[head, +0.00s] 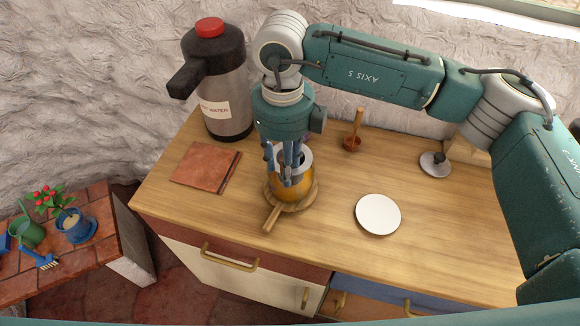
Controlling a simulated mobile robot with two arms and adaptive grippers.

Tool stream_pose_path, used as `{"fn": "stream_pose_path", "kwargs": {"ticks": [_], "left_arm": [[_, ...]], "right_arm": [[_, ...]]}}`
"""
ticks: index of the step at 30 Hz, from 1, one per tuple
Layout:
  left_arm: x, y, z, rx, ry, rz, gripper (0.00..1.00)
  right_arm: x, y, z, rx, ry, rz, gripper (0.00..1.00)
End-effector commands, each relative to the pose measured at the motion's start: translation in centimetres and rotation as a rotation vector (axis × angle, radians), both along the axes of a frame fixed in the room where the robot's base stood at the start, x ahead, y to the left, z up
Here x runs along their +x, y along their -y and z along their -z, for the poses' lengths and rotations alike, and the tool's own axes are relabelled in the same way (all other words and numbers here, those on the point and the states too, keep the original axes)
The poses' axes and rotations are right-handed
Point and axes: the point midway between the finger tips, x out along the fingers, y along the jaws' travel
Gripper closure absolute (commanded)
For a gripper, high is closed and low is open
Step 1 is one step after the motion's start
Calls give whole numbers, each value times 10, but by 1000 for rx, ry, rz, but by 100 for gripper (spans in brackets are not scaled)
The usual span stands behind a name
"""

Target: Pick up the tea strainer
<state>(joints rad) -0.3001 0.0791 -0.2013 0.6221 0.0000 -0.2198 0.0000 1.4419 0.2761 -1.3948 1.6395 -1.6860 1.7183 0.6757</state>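An amber, round-bellied vessel (291,190) stands on a round wooden board with a handle (271,219) on the counter. A grey metal piece with a round rim (305,162) sits in its mouth. It may be the tea strainer, but I cannot tell for sure. My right gripper (287,178) points straight down over that mouth, its blue-grey fingers at the metal piece and hiding part of it. Whether the fingers are apart or closed on it cannot be made out. My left gripper is out of view.
A tall hot-water dispenser (226,90) stands behind left, near a reddish square slab (206,166). A white plate (378,214), a small wooden cup with an upright handle (353,138) and a metal tool (435,164) stand right. The counter's front right is bare.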

Motion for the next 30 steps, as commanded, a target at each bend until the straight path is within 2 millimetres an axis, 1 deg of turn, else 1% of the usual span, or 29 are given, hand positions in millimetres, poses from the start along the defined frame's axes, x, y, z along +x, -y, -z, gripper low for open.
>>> {"fn": "stream_pose_path", "kwargs": {"ticks": [4,5,6,8,9,10,23,26,30], "left_arm": [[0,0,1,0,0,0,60],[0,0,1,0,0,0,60],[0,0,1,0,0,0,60],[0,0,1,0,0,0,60],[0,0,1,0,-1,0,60],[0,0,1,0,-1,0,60],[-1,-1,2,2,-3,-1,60],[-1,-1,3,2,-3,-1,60],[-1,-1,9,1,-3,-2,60]], "right_arm": [[0,0,0,0,0,0,65],[0,0,0,0,0,0,69],[0,0,0,0,0,0,77],[0,0,0,0,0,0,89],[0,0,0,0,0,0,97],[0,0,0,0,0,0,100],[0,0,-2,1,2,0,100],[1,0,-7,1,3,0,100],[1,-1,-22,1,4,0,100]]}}
